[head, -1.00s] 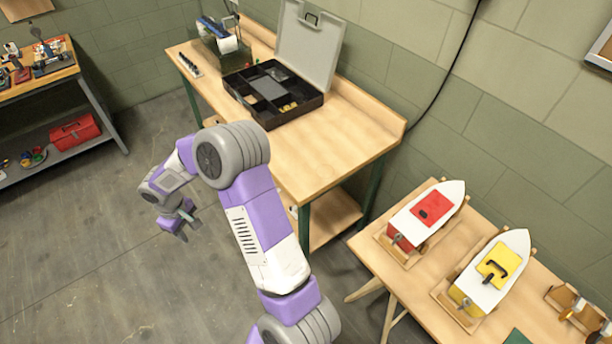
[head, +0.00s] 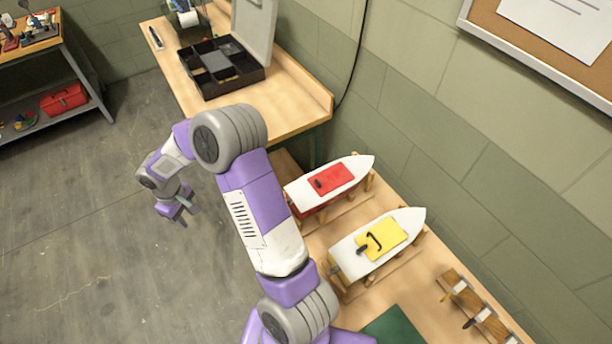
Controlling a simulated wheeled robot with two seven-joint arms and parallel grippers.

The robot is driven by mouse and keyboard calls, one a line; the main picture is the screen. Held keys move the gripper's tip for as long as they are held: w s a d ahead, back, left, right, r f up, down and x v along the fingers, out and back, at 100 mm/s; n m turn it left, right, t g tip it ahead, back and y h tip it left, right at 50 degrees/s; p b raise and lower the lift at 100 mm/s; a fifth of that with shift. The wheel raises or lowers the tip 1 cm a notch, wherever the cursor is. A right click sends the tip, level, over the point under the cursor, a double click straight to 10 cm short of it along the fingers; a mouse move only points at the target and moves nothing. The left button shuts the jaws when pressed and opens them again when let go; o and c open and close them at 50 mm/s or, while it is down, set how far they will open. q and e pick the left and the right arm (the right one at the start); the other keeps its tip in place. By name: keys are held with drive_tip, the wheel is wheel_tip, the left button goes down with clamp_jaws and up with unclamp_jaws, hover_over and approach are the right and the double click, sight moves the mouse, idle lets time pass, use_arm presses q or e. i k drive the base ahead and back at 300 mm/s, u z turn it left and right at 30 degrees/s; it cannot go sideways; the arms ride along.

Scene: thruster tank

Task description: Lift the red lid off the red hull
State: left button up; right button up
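The red hull (head: 309,205) is a model boat with a white deck, resting on a wooden cradle on the lower table. The red lid (head: 336,178) lies flat on its deck, with a small dark part near its left end. My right gripper (head: 180,214) hangs over the floor to the left of the boats, well apart from the red hull. It looks empty, but it is too small to tell whether its fingers are apart. My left gripper is out of view.
A yellow-lidded boat (head: 346,264) stands beside the red one. A wooden rack (head: 476,308) and a green mat (head: 396,326) lie nearer on that table. An open black organizer case (head: 240,80) sits on the taller workbench (head: 290,105). My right arm's links pass close to the boats in the picture.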

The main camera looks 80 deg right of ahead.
sight(324, 182)
drive_tip(key=k, duration=0.5)
drive_tip(key=z, duration=1.25)
drive_tip(key=i, duration=0.5)
